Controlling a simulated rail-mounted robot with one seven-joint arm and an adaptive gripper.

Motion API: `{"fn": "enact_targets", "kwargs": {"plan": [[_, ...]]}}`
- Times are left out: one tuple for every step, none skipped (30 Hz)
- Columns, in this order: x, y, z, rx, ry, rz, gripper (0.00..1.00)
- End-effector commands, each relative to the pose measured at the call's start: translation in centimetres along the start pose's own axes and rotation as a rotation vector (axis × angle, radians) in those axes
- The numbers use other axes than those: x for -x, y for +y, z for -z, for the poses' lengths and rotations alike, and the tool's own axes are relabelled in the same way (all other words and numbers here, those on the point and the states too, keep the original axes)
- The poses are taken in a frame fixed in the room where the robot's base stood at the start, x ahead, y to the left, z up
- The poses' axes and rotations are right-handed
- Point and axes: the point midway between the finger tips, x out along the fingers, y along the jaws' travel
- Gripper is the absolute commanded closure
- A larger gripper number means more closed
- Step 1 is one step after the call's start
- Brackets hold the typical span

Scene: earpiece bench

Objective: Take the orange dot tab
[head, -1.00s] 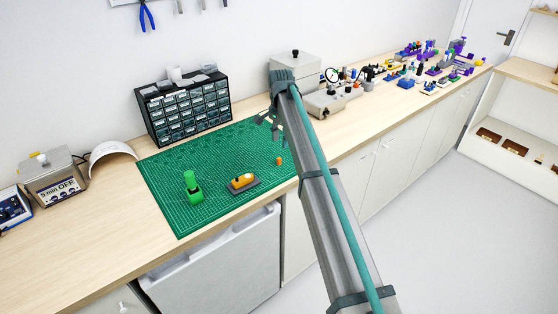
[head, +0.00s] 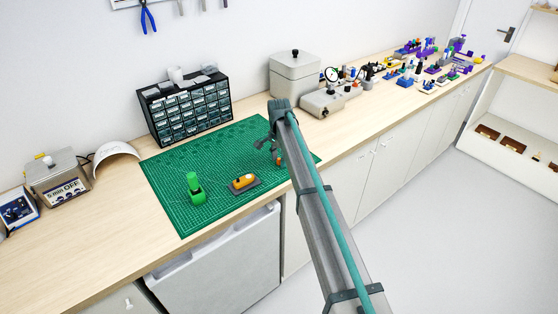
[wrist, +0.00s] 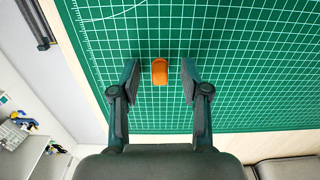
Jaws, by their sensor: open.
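The orange tab (wrist: 160,70) lies on the green cutting mat (wrist: 240,60), between and slightly beyond my open fingertips in the wrist view. In the head view the orange tab (head: 280,161) shows beside my gripper (head: 271,148), which partly covers it. My gripper (wrist: 160,80) is open, with a finger on each side of the tab and a gap to both. I cannot tell how far above the mat the fingertips are. No dot on the tab can be made out.
A green stand (head: 195,188) and a grey block with a yellow-orange piece (head: 243,181) sit on the mat to the left. A black drawer cabinet (head: 187,110) stands behind. A grey device (head: 332,99) is at the back right.

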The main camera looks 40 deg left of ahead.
Motion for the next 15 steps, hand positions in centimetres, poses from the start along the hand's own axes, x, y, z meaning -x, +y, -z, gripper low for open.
{"fn": "enact_targets", "kwargs": {"plan": [[-0.02,0.0,0.01,0.0,0.0,0.0,0.54],[-0.02,0.0,0.01,0.0,0.0,0.0,0.54],[-0.02,0.0,0.01,0.0,0.0,0.0,0.57],[-0.02,0.0,0.01,0.0,0.0,0.0,0.62],[-0.02,0.0,0.01,0.0,0.0,0.0,0.68],[-0.01,0.01,0.01,0.0,0.0,0.0,0.74],[-0.01,0.0,0.01,0.0,0.0,0.0,0.79],[-0.01,0.0,0.01,0.0,0.0,0.0,0.84],[-0.01,0.0,0.01,0.0,0.0,0.0,0.91],[-0.01,0.0,0.01,0.0,0.0,0.0,0.96],[-0.01,0.0,0.01,0.0,0.0,0.0,0.97],[0.0,0.0,0.01,0.0,0.0,0.0,0.97],[0.0,0.0,0.01,0.0,0.0,0.0,0.97],[0.0,0.0,0.01,0.0,0.0,0.0,0.97],[0.0,0.01,0.01,0.0,0.0,0.0,0.97]]}}
